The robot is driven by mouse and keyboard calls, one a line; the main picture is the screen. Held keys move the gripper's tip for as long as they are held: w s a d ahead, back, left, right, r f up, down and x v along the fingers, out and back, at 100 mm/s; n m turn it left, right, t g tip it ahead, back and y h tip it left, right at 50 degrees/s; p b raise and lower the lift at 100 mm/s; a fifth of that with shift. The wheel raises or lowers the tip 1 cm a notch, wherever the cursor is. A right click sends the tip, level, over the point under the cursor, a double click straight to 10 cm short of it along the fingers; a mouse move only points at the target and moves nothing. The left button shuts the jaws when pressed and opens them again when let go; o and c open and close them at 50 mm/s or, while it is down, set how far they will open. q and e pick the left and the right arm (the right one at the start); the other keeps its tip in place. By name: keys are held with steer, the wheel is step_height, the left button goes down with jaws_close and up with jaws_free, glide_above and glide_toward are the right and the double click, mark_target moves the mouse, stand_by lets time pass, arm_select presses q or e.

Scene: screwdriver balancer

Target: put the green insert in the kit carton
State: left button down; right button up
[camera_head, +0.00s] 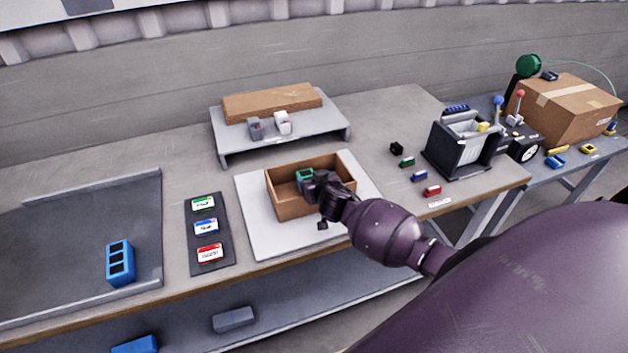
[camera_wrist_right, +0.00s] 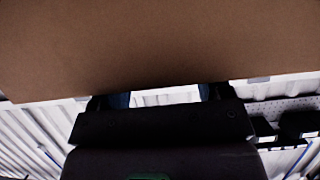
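The green insert (camera_head: 305,174), a small green frame with a dark opening, is at the back left inside the open brown kit carton (camera_head: 288,208). My right gripper (camera_head: 314,184) reaches into the carton from the right, its tip right at the insert. Its fingers are hidden, so I cannot tell whether they grip it. In the right wrist view the dark gripper body (camera_wrist_right: 160,125) is under a broad brown carton surface (camera_wrist_right: 160,45). A small green patch (camera_wrist_right: 150,177) shows at its bottom edge; I cannot tell what it is. My left gripper is not in view.
The carton stands on a white board (camera_head: 255,235). Left of it lies a dark card strip with labels (camera_head: 209,268); a blue insert (camera_head: 120,263) sits in the grey tray (camera_head: 60,245). A grey riser (camera_head: 230,150) is behind, a black bin (camera_head: 462,165) right.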

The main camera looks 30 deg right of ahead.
steer(key=shift+o, duration=0.8)
steer(key=shift+r+p, duration=0.65)
steer(key=shift+r, duration=0.2)
steer(key=v, duration=1.1)
steer(key=s+a+f+n+y, duration=0.1)
steer(key=s+a+f, duration=0.1)
steer(key=s, duration=0.4)
steer(key=s+a+f+n+y, duration=0.1)
steer(key=s+a+f, duration=0.2)
steer(key=s, duration=0.4)
steer(key=s+a+f+n+g+y, duration=0.1)
steer(key=s+a+f, duration=0.2)
steer(key=s, duration=0.3)
steer(key=shift+s+f+n, duration=0.3)
steer(key=shift+f, duration=0.05)
